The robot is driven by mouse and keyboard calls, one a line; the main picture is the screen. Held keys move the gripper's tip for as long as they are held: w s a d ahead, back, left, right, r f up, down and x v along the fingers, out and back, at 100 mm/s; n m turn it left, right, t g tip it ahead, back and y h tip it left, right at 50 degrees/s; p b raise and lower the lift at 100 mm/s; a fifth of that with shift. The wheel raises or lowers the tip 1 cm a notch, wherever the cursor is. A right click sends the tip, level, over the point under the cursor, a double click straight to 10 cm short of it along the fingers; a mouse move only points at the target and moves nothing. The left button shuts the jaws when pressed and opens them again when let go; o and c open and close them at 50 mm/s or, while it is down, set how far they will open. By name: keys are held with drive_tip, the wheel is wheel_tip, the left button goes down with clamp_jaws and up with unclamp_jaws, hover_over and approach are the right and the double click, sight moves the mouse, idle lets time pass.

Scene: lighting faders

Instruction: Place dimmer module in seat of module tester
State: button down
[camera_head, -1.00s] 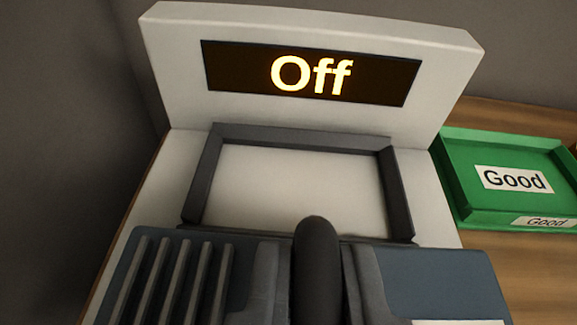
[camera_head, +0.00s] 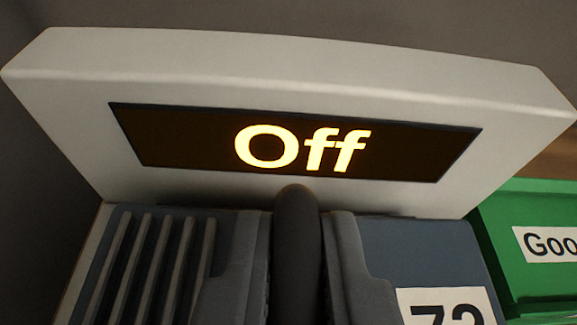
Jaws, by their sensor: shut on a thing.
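The module tester (camera_head: 75,85) fills the upper part of the view, with its display (camera_head: 410,150) reading "Off". The dimmer module (camera_head: 430,250) is a blue-grey block with ridges on its left, a dark upright handle in the middle and a white label showing "72" at the right. My gripper (camera_head: 297,260) is shut on the module's handle, one finger on each side. The module lies close in front of the display panel and hides the tester's seat. I cannot tell whether the module touches the seat or is still above it.
A green tray (camera_head: 510,215) with a white label, partly cut off and starting "Goo", stands close at the right of the tester. A bit of wooden table (camera_head: 560,158) shows behind it. The left side is dark and plain.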

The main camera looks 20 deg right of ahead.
drive_tip(key=shift+w+d+r, duration=0.15)
drive_tip(key=shift+w+d, duration=0.05)
drive_tip(key=shift+w, duration=0.5)
drive_tip(key=shift+w+d+f, duration=0.15)
drive_tip(key=shift+w+f, duration=0.05)
drive_tip(key=shift+w, duration=0.35)
drive_tip(key=shift+f+b, duration=0.5)
drive_tip(key=shift+f, duration=1.2)
drive_tip(key=shift+r, duration=0.1)
drive_tip(key=c, duration=1.5)
unclamp_jaws()
drive_tip(key=shift+o, duration=0.2)
drive_tip(key=shift+s, duration=0.1)
drive_tip(key=p+v, duration=0.1)
drive_tip(key=v, duration=1.1)
